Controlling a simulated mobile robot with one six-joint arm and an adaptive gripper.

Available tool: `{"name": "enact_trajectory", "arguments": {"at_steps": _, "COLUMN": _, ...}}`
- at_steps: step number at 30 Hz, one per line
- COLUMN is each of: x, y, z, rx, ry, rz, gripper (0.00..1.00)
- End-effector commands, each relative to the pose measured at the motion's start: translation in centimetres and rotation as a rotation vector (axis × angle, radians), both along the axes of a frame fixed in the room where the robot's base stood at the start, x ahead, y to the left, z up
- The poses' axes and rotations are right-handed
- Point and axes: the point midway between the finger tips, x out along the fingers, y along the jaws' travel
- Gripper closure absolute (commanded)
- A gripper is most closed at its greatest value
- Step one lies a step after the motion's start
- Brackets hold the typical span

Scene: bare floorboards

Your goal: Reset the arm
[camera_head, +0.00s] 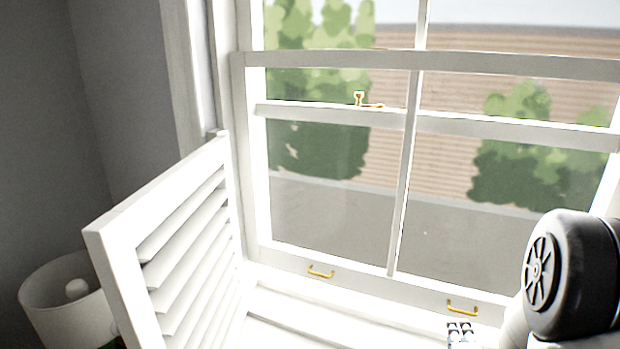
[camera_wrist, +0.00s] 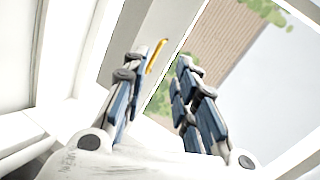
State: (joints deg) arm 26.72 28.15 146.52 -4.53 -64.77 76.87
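My gripper (camera_wrist: 168,66) shows in the wrist view with its two blue-and-grey fingers apart and nothing held between them. A thin gold window handle (camera_wrist: 156,54) appears beside the left fingertip. I cannot tell whether they touch. In the head view part of my arm, a dark round joint, stands at the right edge in front of the window.
A white sash window (camera_head: 400,170) fills the head view, with gold handles at left (camera_head: 321,272) and right (camera_head: 462,308) and a gold latch (camera_head: 360,99). A louvred shutter (camera_head: 120,240) stands open at left, beside a white lampshade (camera_head: 66,310).

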Motion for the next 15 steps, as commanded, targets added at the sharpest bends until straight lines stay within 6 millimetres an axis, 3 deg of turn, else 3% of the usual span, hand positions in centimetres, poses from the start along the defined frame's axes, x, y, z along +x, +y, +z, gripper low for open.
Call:
{"name": "enact_trajectory", "arguments": {"at_steps": 1, "x": 0.5, "y": 1.3, "z": 1.3, "rx": -0.057, "ry": 0.050, "rz": 0.052, "gripper": 0.73}}
{"name": "enact_trajectory", "arguments": {"at_steps": 4, "x": 0.3, "y": 4.0, "z": 2.7, "rx": -0.171, "ry": 0.193, "rz": 0.162, "gripper": 0.73}}
{"name": "enact_trajectory", "arguments": {"at_steps": 8, "x": -1.4, "y": 7.6, "z": 4.5, "rx": -0.312, "ry": 0.367, "rz": 0.323, "gripper": 0.73}}
{"name": "enact_trajectory", "arguments": {"at_steps": 11, "x": -3.7, "y": 10.4, "z": 5.9, "rx": -0.419, "ry": 0.490, "rz": 0.461, "gripper": 0.73}}
{"name": "enact_trajectory", "arguments": {"at_steps": 15, "x": -8.3, "y": 14.3, "z": 7.6, "rx": -0.564, "ry": 0.641, "rz": 0.677, "gripper": 0.73}}
